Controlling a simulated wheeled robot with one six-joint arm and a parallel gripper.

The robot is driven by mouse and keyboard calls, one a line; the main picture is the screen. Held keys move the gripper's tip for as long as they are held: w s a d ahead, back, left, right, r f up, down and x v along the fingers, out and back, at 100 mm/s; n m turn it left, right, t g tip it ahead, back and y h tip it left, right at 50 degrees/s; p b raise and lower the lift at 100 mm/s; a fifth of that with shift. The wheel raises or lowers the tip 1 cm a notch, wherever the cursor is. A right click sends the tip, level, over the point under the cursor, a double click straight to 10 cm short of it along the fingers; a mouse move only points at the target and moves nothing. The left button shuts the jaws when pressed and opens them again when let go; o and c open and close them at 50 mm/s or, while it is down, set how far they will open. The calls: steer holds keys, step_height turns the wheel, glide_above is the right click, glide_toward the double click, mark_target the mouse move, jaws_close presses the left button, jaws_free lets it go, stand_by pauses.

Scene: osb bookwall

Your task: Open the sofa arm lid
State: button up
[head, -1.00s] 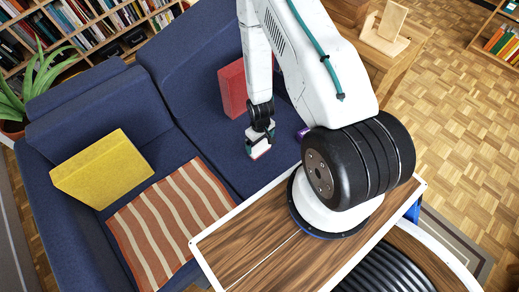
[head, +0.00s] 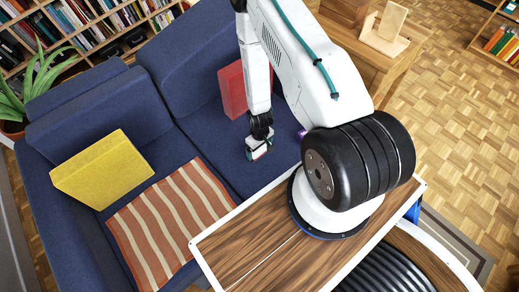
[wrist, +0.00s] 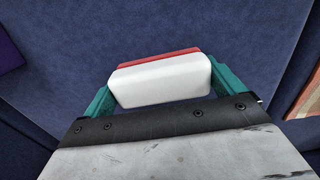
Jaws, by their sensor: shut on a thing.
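The dark blue sofa (head: 160,100) fills the left and middle of the head view. Its near left arm (head: 55,215) shows. The arm on the right is largely hidden behind my arm, and I cannot make out a separate lid. My gripper (head: 259,152) is over the sofa's right seat. It is shut on a small white-and-red block, which also shows in the wrist view (wrist: 160,82) between the teal fingers. Blue fabric lies behind the block; I cannot tell whether the block touches it.
A red cushion (head: 233,88) stands close behind my gripper. A yellow cushion (head: 102,170) and a striped blanket (head: 170,220) lie on the left. A wooden side table (head: 385,60) stands beyond the sofa's right end. Bookshelves (head: 85,35) line the back; parquet (head: 460,120) is clear at right.

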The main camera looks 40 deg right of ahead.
mark_target(261, 149)
steer(key=shift+r, duration=0.6)
step_height(261, 149, up, 2)
steer(key=shift+r, duration=0.1)
steer(key=shift+s+a+r, duration=0.15)
steer(key=shift+s, duration=0.55)
steer(key=s+a, duration=0.1)
steer(key=s, duration=0.3)
steer(key=s+a, duration=0.1)
steer(key=s, duration=0.3)
steer(key=s+r, duration=0.1)
steer(key=s, duration=0.3)
steer(key=shift+s+a+r, duration=0.1)
steer(key=shift+s+a, duration=0.45)
steer(key=shift+s, duration=0.6)
